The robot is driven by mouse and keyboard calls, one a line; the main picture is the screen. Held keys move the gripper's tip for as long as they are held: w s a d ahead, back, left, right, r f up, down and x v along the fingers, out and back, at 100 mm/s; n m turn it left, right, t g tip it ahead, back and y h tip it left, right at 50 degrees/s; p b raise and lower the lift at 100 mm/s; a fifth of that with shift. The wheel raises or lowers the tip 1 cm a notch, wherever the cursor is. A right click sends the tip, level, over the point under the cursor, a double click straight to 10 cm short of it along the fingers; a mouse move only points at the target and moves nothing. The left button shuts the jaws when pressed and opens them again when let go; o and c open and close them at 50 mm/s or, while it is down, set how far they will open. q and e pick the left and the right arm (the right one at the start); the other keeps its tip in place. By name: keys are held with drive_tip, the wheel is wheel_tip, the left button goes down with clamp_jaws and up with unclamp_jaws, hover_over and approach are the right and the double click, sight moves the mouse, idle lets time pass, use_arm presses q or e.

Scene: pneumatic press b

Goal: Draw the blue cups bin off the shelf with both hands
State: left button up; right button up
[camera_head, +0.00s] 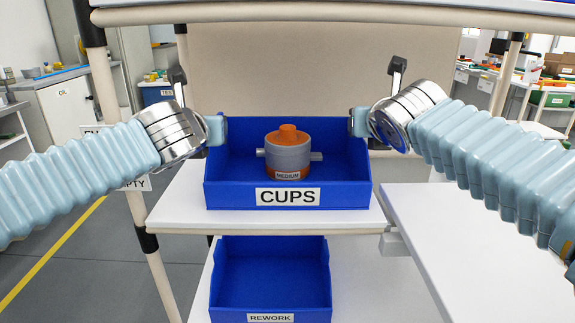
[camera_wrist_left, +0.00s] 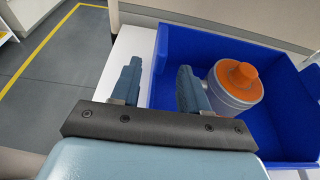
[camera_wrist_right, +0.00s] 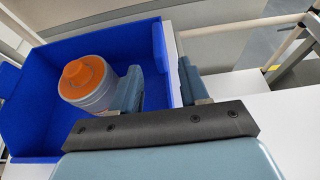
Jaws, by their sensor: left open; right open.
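The blue cups bin (camera_head: 230,196) stands on the white middle shelf (camera_head: 180,205), with a CUPS label on its front. A grey and orange cup (camera_head: 288,155) marked MEDIUM sits inside it. My left gripper (camera_head: 216,130) is open at the bin's left side wall. In the left wrist view its fingers (camera_wrist_left: 158,88) straddle that wall (camera_wrist_left: 157,75), one outside and one inside. My right gripper (camera_head: 360,122) is open at the right side wall. In the right wrist view its fingers (camera_wrist_right: 162,85) straddle the wall (camera_wrist_right: 160,50). I cannot tell whether any finger touches the bin.
A blue REWORK bin (camera_head: 270,275) stands on the shelf below. An upper shelf (camera_head: 330,14) runs above my arms. A rack post (camera_head: 125,165) stands at the left. A white table (camera_head: 470,240) with a clear top is at the right.

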use_arm(q)
drive_tip(key=shift+x, duration=3)
use_arm(e)
drive_tip(key=shift+x, duration=3)
drive_tip(key=shift+f, duration=0.1)
use_arm(q)
drive_tip(key=shift+c, duration=0.3)
use_arm(e)
drive_tip(key=shift+c, duration=0.3)
use_arm(q)
clamp_jaws()
use_arm(e)
clamp_jaws()
use_arm(q)
drive_tip(key=shift+r, duration=0.1)
